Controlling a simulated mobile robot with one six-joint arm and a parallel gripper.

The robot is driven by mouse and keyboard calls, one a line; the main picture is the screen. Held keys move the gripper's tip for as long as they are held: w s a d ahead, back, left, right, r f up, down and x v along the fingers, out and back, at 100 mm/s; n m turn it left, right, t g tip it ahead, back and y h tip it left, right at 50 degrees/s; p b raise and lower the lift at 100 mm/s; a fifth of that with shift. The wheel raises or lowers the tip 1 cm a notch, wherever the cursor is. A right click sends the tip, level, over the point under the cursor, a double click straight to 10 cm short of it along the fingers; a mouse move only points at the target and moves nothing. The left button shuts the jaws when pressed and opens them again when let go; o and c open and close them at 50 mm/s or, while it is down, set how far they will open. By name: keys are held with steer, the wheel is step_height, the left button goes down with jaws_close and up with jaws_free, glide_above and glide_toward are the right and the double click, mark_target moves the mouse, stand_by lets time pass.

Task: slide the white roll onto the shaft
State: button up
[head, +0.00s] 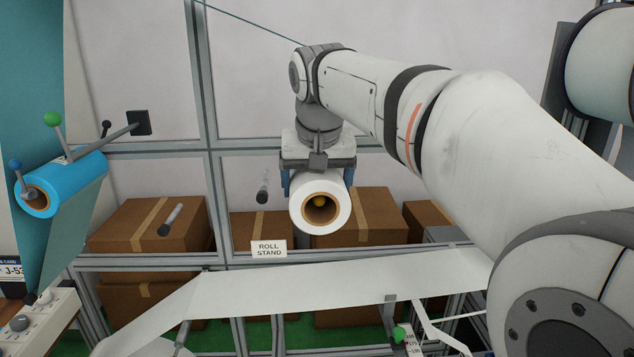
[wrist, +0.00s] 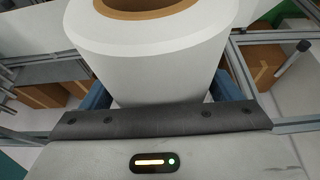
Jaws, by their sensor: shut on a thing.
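The white roll (head: 341,222) hangs below my wrist in the head view, its brown core opening facing the camera. My gripper (head: 318,181) is shut on it, with a blue finger at each side. In the wrist view the roll (wrist: 150,75) fills the upper middle, between the blue fingers. I cannot tell which is the shaft.
A blue roll (head: 75,182) sits on a holder at the left. A white web (head: 340,285) crosses below. Brown boxes (head: 150,227) stand behind the grey frame.

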steer(key=shift+w, duration=0.15)
steer(key=shift+w+p, duration=1.35)
steer(key=shift+w, duration=1)
steer(key=shift+w+r, duration=0.1)
steer(key=shift+w, duration=0.05)
steer(key=shift+w+p, duration=0.8)
steer(key=shift+w, duration=0.25)
steer(key=shift+w+p, duration=0.4)
steer(key=shift+w, duration=0.95)
steer(key=shift+w, duration=0.45)
steer(key=shift+f+b, duration=0.35)
steer(key=shift+f, duration=0.25)
steer(key=o, duration=1)
